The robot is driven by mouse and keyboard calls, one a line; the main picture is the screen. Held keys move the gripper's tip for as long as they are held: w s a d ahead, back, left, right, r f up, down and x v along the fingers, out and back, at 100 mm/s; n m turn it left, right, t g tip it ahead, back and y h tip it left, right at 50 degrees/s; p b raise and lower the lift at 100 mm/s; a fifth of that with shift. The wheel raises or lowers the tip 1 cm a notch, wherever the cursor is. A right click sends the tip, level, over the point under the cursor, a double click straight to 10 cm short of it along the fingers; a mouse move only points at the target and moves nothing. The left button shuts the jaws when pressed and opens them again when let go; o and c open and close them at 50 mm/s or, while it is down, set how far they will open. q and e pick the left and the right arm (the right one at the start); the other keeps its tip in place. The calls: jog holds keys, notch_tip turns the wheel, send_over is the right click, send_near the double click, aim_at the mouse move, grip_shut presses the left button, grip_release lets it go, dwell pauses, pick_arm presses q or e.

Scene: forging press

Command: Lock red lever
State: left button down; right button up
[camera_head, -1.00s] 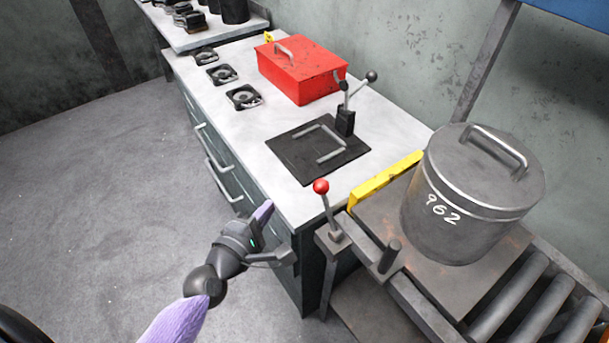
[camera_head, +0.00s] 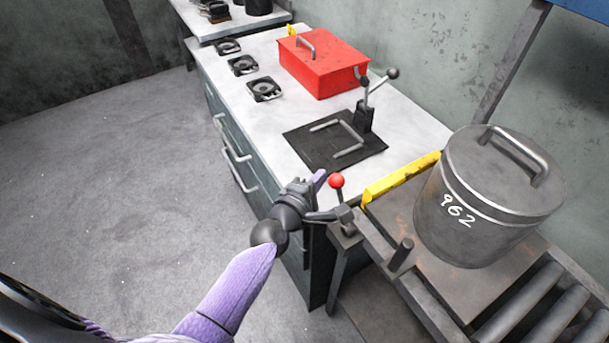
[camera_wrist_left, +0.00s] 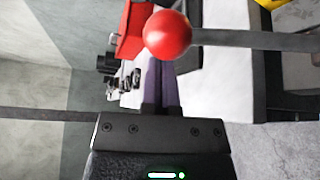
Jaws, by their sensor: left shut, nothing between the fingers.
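The red lever (camera_head: 337,182) is a thin rod topped by a red ball, at the near corner of the conveyor frame, standing roughly upright. My left gripper (camera_head: 318,178) is shut and empty, its fingertips just left of the red ball in the head view. In the left wrist view the red ball (camera_wrist_left: 168,34) sits over the tips of the shut fingers (camera_wrist_left: 160,75). I cannot tell whether they touch. The lower part of the lever is partly hidden by my gripper in the head view. My right gripper is not in view.
A grey lidded drum (camera_head: 490,195) marked 962 stands on the conveyor plate, beside a yellow bar (camera_head: 400,179) and a short post (camera_head: 401,253). The workbench holds a red box (camera_head: 322,65) and a black plate with a two-ball lever (camera_head: 365,108). Open floor lies left.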

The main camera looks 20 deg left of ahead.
aim_at(330, 182)
pick_arm(q)
jog(key=shift+s+d, duration=0.1)
jog(key=shift+d, duration=0.15)
jog(key=shift+s+r, duration=0.1)
jog(key=shift+s+d+r+m, duration=0.15)
jog(key=shift+d+r+m, duration=0.05)
jog(key=shift+d+m, duration=0.1)
jog(key=shift+r, duration=0.1)
jog(key=shift+s+d+r+m+t+b, duration=0.4)
jog(key=shift+s+d+m+t+b, duration=0.15)
jog(key=shift+d+m+t, duration=0.2)
jog(key=s+d+m+t+h+b, duration=0.3)
jog(key=s+d+m, duration=0.3)
jog(key=m, duration=0.4)
jog(key=shift+d+r+t+b, duration=0.2)
jog(key=shift+d+t+b, duration=0.25)
jog(key=shift+d+b, duration=0.45)
jog(key=shift+s, duration=0.15)
